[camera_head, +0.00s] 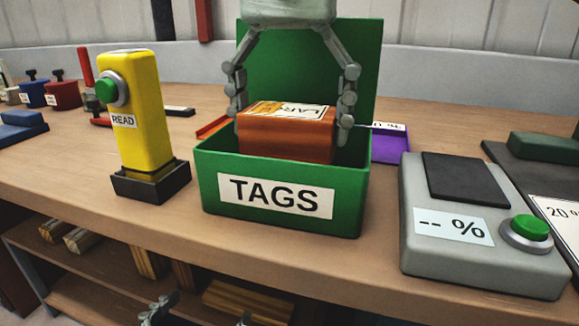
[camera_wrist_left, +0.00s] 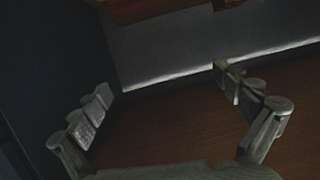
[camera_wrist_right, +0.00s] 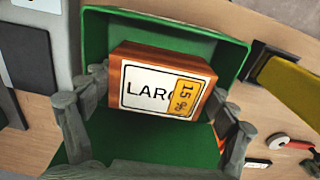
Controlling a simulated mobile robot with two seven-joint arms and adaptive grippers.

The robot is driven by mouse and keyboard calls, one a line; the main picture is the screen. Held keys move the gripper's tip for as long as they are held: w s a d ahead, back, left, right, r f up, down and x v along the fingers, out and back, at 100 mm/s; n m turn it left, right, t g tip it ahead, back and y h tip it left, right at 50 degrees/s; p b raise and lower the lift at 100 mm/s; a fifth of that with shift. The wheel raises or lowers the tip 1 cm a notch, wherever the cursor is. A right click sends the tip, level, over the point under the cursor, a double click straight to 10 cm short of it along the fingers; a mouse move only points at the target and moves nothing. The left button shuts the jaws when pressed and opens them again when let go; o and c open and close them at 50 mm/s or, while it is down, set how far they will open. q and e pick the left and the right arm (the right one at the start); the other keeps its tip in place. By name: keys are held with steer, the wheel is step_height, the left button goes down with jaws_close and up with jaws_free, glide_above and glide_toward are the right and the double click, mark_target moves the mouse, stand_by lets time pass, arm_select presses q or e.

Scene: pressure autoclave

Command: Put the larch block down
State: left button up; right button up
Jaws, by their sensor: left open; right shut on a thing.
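The larch block (camera_head: 285,138) is reddish-brown wood with a white label on top. In the right wrist view its label (camera_wrist_right: 150,92) reads "LAR" and bears a yellow "15 %" sticker. My right gripper (camera_head: 292,105) is shut on the block from above, a finger on each side. The block is at the mouth of the green TAGS box (camera_head: 350,205), its lower part hidden behind the front wall. I cannot tell whether it touches the box floor. My left gripper (camera_wrist_left: 165,105) is open and empty, low at the shelf below the bench; its fingertips show in the head view (camera_head: 200,310).
A yellow READ post (camera_head: 148,140) with a green button stands left of the box. A grey meter (camera_head: 480,255) reading "-- %" stands right. A purple item (camera_head: 390,146) lies behind the box. Several wood blocks (camera_head: 250,300) lie on the shelf below.

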mark_target(289, 156)
step_height(289, 156, down, 4)
steer(key=shift+f+b, duration=0.1)
steer(key=shift+b, duration=0.25)
arm_select(q)
steer(key=r, duration=0.1)
steer(key=d+r+t+h, duration=0.1)
steer(key=d+r+t, duration=0.1)
steer(key=shift+w+r, duration=0.25)
steer(key=shift+w, duration=0.05)
arm_select(e)
steer(key=shift+f, duration=0.2)
arm_select(q)
steer(key=shift+d+r, duration=0.15)
steer(key=shift+r, duration=0.05)
arm_select(e)
steer(key=shift+f, duration=0.1)
steer(key=o, duration=1.2)
steer(key=shift+c, duration=0.2)
step_height(289, 156, up, 12)
steer(key=shift+f+p, duration=0.15)
steer(key=shift+p, duration=0.9)
arm_select(q)
steer(key=s+a+f+g+y, duration=0.2)
steer(key=a+f+g, duration=0.3)
steer(key=f, duration=0.4)
steer(key=shift+s+a+f+y, duration=0.25)
steer(key=shift+s+a+y, duration=0.25)
steer(key=shift+a, duration=0.4)
arm_select(e)
steer(key=shift+r, duration=0.25)
